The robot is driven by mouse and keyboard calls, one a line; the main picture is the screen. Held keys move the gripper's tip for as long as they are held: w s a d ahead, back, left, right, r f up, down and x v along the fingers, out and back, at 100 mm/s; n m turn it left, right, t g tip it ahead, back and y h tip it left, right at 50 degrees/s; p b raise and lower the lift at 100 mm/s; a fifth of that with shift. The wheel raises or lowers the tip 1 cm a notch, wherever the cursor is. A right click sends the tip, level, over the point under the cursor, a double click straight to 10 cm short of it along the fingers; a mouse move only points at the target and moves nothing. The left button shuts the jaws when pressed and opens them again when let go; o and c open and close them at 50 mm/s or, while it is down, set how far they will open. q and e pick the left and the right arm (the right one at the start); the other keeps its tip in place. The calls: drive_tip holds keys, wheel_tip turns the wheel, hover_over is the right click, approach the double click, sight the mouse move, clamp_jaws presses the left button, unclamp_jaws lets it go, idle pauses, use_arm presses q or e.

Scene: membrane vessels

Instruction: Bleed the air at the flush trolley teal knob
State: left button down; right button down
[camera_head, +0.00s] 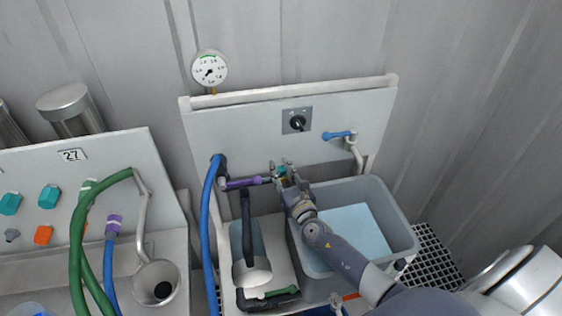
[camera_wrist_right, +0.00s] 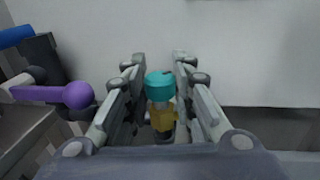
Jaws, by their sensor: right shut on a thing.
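The teal knob (camera_wrist_right: 160,86) sits on top of a yellow body in the right wrist view, between the two fingers of my right gripper (camera_wrist_right: 158,100). A little of its teal also shows in the head view (camera_head: 281,171), mostly covered by the gripper. My right gripper (camera_head: 284,170) reaches up to it at the front of the flush trolley's pale panel (camera_head: 245,140) and is shut on the knob. My left gripper is in neither view.
A purple lever (camera_head: 243,183) lies close left of my right gripper; it also shows in the wrist view (camera_wrist_right: 72,95). A blue-handled tap (camera_head: 338,135) is to the right, a grey tub (camera_head: 403,222) below. A blue hose (camera_head: 207,220) hangs left. A gauge (camera_head: 209,69) stands above the panel.

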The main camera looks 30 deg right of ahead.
drive_tip(key=shift+a+r+m+h+p, duration=0.15)
drive_tip(key=shift+r+m+h+p, duration=0.2)
drive_tip(key=shift+m+h, duration=0.35)
drive_tip(key=h, duration=0.1)
drive_tip(key=m+g+h, duration=0.1)
drive_tip(key=shift+f+m+h, duration=0.3)
drive_tip(key=shift+h, duration=0.1)
drive_tip(key=m+h, duration=0.1)
drive_tip(key=m+g+h, duration=0.1)
drive_tip(key=h, duration=0.1)
drive_tip(key=shift+f+g, duration=0.15)
drive_tip(key=shift+g, duration=0.15)
use_arm(q)
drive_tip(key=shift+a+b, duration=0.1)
drive_tip(key=shift+b, duration=0.75)
use_arm(e)
drive_tip(key=shift+m+g+h, duration=0.8)
drive_tip(key=shift+m+h, duration=0.2)
drive_tip(key=shift+h, duration=0.4)
drive_tip(key=c, duration=1.3)
unclamp_jaws()
drive_tip(key=shift+c, duration=0.2)
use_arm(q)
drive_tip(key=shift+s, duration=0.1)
